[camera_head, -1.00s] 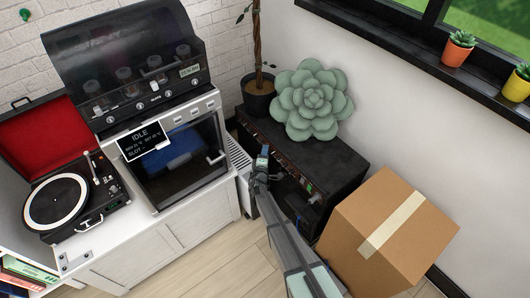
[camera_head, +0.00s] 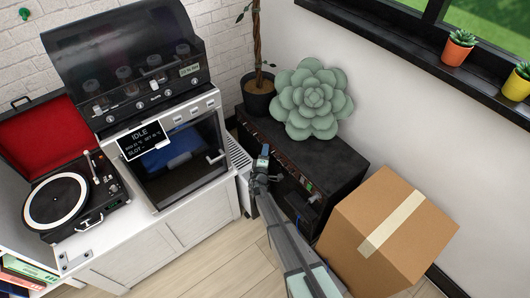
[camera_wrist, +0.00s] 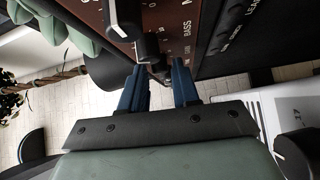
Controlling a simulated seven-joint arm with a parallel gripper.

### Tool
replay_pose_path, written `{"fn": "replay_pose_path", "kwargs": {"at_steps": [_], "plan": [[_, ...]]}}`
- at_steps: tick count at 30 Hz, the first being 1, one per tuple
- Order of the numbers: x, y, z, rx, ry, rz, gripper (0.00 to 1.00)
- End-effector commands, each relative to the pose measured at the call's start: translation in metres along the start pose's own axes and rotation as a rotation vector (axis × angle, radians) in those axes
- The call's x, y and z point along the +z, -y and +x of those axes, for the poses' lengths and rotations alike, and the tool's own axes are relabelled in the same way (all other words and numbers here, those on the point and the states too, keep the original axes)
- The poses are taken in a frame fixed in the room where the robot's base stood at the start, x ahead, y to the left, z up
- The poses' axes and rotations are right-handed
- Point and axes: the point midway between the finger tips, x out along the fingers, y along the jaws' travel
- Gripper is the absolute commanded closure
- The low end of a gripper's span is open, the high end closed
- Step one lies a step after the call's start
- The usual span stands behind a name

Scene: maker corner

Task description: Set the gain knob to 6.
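A black amplifier (camera_head: 330,158) stands against the wall in the head view, with a narrow brown control panel along its front top edge. The wrist view shows this brown panel (camera_wrist: 172,22) upside down and close, with a "BASS" label. A black knob (camera_wrist: 124,14) with a white pointer line sits on it, with another dark knob (camera_wrist: 147,46) beside it. I cannot read which one is gain or its setting. My gripper (camera_wrist: 159,68) is open, its two blue fingers apart just short of the panel. The head view shows it (camera_head: 263,152) at the panel's left part.
A cardboard box (camera_head: 370,250) stands close to the right of my arm. A white cabinet (camera_head: 170,245) with an oven-like machine (camera_head: 178,160) is to the left.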

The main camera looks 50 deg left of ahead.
Motion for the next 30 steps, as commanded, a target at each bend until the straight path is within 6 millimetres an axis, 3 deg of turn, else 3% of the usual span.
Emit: {"fn": "replay_pose_path", "kwargs": {"at_steps": [7,11,24,30], "plan": [[-0.001,0.000,-0.003,0.000,-0.001,-0.001,0.70],[0.000,-0.001,-0.015,0.000,-0.002,-0.001,0.70],[0.000,-0.002,-0.097,-0.001,-0.002,-0.001,0.70],[0.000,-0.001,-0.124,-0.001,-0.001,-0.001,0.70]]}}
